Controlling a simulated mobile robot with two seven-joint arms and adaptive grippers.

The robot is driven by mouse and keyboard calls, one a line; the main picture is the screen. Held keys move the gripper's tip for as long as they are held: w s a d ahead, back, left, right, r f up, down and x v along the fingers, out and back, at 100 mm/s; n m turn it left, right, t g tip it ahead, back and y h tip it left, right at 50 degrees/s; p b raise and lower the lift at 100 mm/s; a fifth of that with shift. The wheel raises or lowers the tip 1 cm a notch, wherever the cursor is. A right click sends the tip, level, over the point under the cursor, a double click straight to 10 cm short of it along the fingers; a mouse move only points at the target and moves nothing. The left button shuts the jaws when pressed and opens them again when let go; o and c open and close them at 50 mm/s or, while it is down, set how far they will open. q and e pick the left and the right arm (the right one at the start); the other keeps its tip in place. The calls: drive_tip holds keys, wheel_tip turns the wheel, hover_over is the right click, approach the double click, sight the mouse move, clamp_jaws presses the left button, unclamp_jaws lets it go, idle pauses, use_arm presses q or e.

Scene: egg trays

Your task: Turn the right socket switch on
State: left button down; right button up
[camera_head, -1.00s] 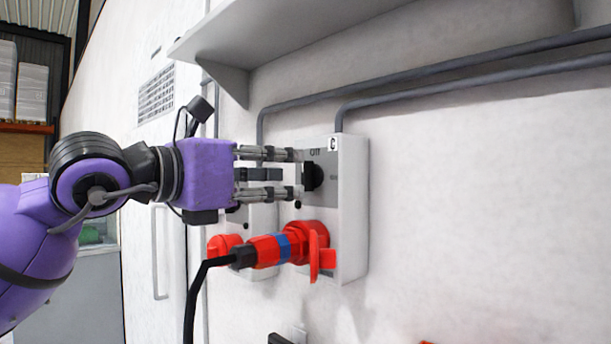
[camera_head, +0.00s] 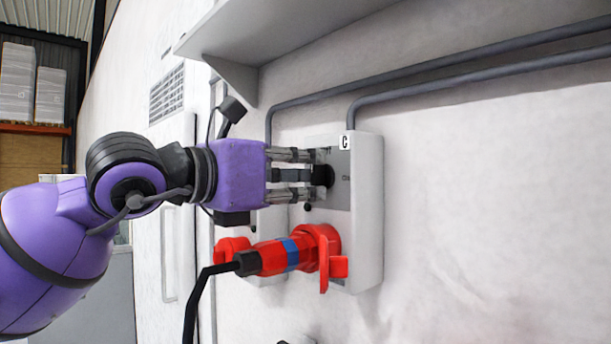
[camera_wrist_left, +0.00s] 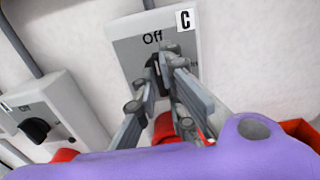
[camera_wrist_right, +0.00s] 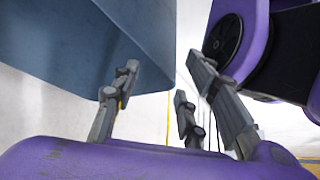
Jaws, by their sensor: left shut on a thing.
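The right socket box (camera_head: 367,205), marked C, is on the white wall in the head view. Its black switch knob (camera_head: 325,175) sits on a grey plate above a red plug (camera_head: 275,257) in its socket. In the left wrist view the same knob (camera_wrist_left: 153,76) is below the word "Off", partly hidden by fingers. My left gripper (camera_head: 316,174) comes from the left, level with the knob, its fingers shut on it; it also shows in the left wrist view (camera_wrist_left: 161,74). My right gripper (camera_wrist_right: 160,95) is open and empty, away from the switch.
A second socket box (camera_wrist_left: 62,108) with its own black knob (camera_wrist_left: 35,129) stands to the left. A grey shelf (camera_head: 300,30) juts out above, and grey conduits (camera_head: 450,75) run along the wall. A black cable (camera_head: 196,295) hangs from the plug. The wall at right is clear.

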use_arm(q)
drive_tip(key=m, duration=0.5)
drive_tip(key=shift+m+p, duration=0.35)
drive_tip(key=shift+m, duration=0.05)
drive_tip(key=m, duration=0.8)
drive_tip(key=shift+m+p, duration=0.4)
drive_tip(key=shift+m, duration=1.6)
drive_tip(key=c, duration=1.8)
unclamp_jaws()
drive_tip(key=shift+d, duration=0.1)
drive_tip(key=shift+c, duration=0.2)
drive_tip(key=shift+f, duration=0.1)
